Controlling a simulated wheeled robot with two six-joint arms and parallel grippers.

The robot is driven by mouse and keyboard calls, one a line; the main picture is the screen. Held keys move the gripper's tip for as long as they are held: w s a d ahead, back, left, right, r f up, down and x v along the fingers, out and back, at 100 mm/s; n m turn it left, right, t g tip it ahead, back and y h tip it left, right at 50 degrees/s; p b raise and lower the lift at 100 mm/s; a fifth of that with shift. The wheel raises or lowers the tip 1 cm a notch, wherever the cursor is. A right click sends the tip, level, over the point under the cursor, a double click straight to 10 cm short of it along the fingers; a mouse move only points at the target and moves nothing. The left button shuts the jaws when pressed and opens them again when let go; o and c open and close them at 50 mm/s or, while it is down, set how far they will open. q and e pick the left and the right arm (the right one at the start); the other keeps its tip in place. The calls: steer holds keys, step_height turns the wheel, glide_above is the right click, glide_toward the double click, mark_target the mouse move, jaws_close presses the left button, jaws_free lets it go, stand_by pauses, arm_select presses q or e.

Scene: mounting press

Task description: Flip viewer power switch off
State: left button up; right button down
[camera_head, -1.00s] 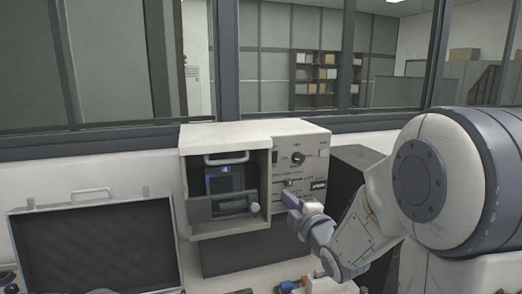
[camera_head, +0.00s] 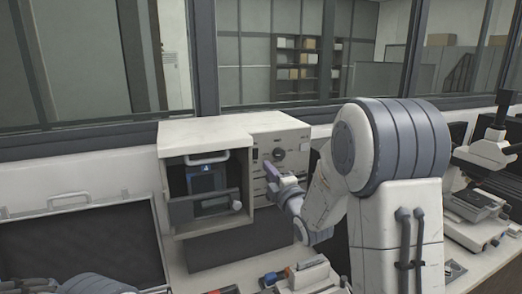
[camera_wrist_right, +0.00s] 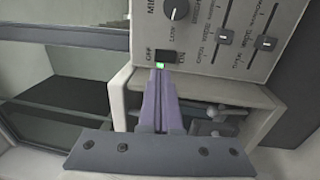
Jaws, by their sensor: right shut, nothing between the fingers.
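The viewer's power switch (camera_wrist_right: 165,56) is a small black rocker between the OFF and ON marks on the pale control panel (camera_wrist_right: 225,30). A green light shows at its lower edge. My right gripper (camera_wrist_right: 158,72) is shut and empty, and its purple fingertips are at or just below the switch. I cannot tell whether they touch it. In the head view the right gripper (camera_head: 270,172) is at the lower part of the panel (camera_head: 285,147), and it hides the switch there. Part of what looks like my left arm shows at the bottom left, with its fingers unclear.
The boxy white machine (camera_head: 215,131) has an open bay left of the panel, with a handled device (camera_head: 207,180) inside. An open dark case (camera_head: 90,245) lies at left. A microscope-like instrument (camera_head: 490,150) stands at right. Small tools (camera_head: 272,277) lie in front.

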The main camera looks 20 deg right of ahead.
mark_target(256, 151)
steer(key=w+p, duration=0.1)
steer(key=w, duration=0.2)
steer(key=w+r+p, duration=0.1)
steer(key=w+p, duration=0.1)
steer(key=w, duration=0.1)
steer(key=shift+w+a+r, duration=0.1)
steer(key=shift+w+p, duration=0.45)
steer(key=shift+w, duration=0.2)
